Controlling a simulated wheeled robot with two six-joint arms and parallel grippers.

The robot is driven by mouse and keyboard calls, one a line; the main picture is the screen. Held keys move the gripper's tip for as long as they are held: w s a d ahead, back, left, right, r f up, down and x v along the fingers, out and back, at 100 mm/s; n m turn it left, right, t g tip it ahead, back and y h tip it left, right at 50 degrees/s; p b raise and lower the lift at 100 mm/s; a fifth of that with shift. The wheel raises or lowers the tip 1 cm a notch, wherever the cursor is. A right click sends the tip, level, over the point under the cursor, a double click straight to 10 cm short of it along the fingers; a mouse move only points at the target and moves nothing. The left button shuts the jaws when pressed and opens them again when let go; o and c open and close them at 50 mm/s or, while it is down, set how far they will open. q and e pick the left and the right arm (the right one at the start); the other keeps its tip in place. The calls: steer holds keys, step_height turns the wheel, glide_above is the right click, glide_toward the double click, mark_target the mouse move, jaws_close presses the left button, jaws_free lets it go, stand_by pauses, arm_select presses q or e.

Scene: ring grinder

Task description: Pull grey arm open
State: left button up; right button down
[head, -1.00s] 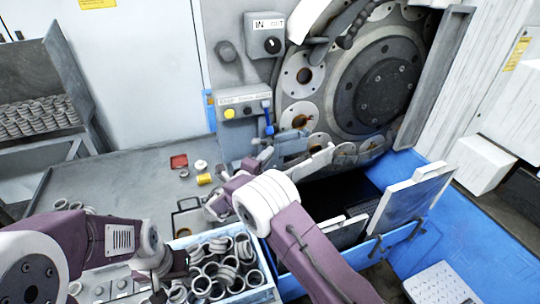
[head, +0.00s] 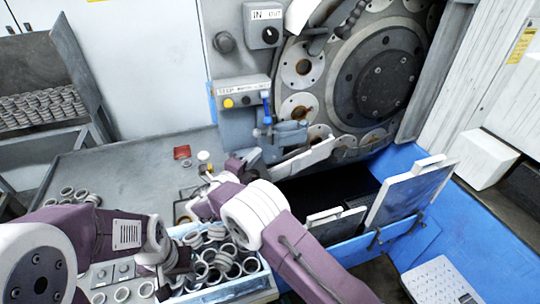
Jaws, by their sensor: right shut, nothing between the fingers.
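The grey arm (head: 303,157) is a pale grey bar below the front of the grinding wheel. It slants up to the right from beside the grey-blue bracket (head: 287,134). My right gripper (head: 208,177) is small and partly hidden by its own wrist, to the left of the grey arm. It is shut with nothing in it and looks apart from the arm. My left gripper (head: 176,268) is low at the left, over the edge of the tray of rings. Its fingers are too unclear to tell open from shut.
A tray (head: 262,294) full of metal rings stands below my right wrist. The grinder's control box (head: 240,92) is behind. A blue trough (head: 345,250) with upright panels (head: 408,192) lies to the right. The grey table (head: 120,165) is mostly clear at the left.

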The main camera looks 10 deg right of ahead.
steer(key=a+f+m+t+y+b, duration=0.15)
steer(key=a+m, duration=0.35)
steer(key=m, duration=1.3)
steer(key=w+d+r+m+t+y+b, duration=0.1)
steer(key=w+d+m+b, duration=0.5)
steer(key=m, duration=0.7)
steer(key=shift+w+d+m+y+b, duration=0.35)
steer(key=shift+w+d+y, duration=0.2)
steer(key=shift+w+d, duration=0.3)
